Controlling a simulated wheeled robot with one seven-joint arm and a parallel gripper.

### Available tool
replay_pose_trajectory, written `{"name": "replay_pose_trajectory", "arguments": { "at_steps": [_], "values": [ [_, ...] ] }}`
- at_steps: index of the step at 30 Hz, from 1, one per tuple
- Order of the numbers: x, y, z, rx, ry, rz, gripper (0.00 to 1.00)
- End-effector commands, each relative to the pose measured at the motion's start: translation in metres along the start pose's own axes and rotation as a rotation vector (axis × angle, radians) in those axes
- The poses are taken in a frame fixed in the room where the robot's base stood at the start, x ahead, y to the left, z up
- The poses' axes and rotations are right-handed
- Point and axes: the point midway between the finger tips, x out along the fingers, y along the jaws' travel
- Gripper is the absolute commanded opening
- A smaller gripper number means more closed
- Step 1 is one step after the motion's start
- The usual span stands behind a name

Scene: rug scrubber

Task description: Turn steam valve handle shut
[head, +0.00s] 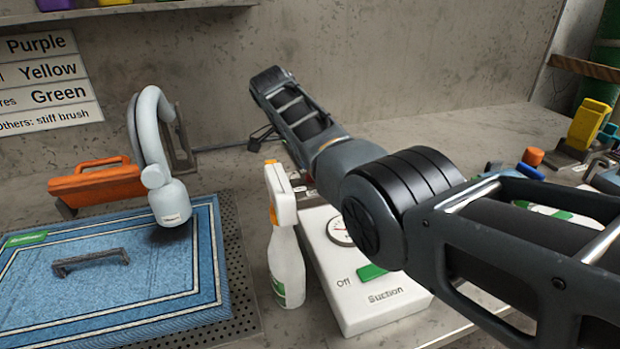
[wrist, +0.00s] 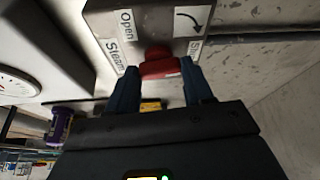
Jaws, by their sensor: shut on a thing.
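The red steam valve handle (wrist: 160,66) shows in the wrist view on a grey box (wrist: 130,12) with labels that read "Open", "Steam" and a partly hidden "Shut", plus a curved arrow. My gripper (wrist: 162,80) has one finger on each side of the handle and is shut on it. The handle's lower part sits between the fingertips. In the head view my arm reaches over the suction box toward the back wall. The handle and the fingertips are hidden there behind my arm.
A white suction box (head: 390,312) with a green switch stands under my arm, with a spray bottle (head: 287,255) beside it. A blue rug (head: 150,308) lies at left under a curved grey nozzle (head: 172,200). An orange tool (head: 95,184) lies behind it. Coloured items stand at right.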

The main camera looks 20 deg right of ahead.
Motion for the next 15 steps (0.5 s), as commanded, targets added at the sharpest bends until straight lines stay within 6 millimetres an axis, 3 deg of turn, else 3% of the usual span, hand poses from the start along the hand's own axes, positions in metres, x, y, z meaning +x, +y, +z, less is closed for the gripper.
{"name": "replay_pose_trajectory", "arguments": {
  "at_steps": [15],
  "values": [
    [-0.0009, -0.0013, -0.0014, 0.13, 0.002, 0.052, 0.21]
  ]
}}
